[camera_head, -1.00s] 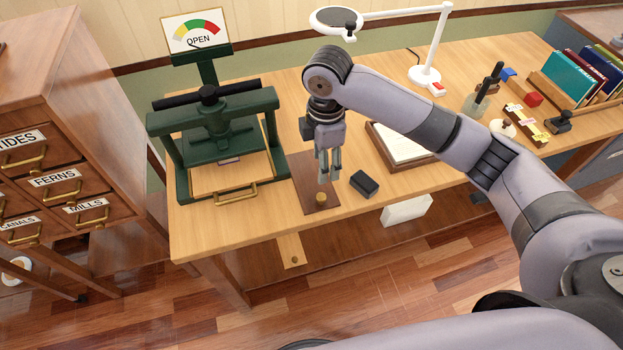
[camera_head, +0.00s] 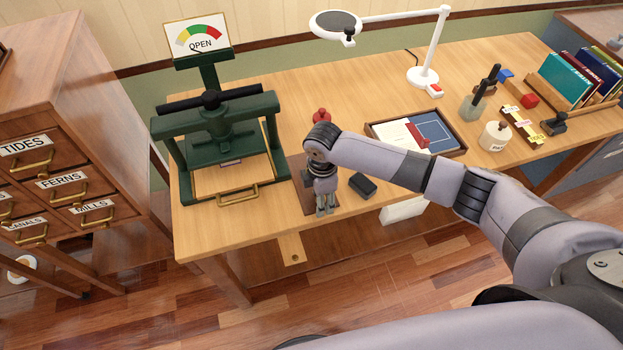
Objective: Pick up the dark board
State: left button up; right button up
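The dark board (camera_head: 298,175) lies flat on the wooden table, just right of the green press. My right arm reaches in from the right, and my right gripper (camera_head: 325,211) points down over the board's front end. The gripper and wrist hide the small brass knob on that end and much of the board. The fingertips are low, at about the knob's place; I cannot tell whether they are open or closed around it. My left gripper is not in view.
The green press (camera_head: 215,130) with an "OPEN" dial (camera_head: 197,34) stands left. A dark block (camera_head: 362,185) lies close right of my gripper. A tray (camera_head: 415,133) with papers, a red knobbed object (camera_head: 321,116) and a white lamp (camera_head: 428,77) stand behind. The table's front edge is close.

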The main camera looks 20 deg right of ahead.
jog(key=shift+f, duration=0.2)
jog(key=shift+c, duration=0.5)
grip_shut()
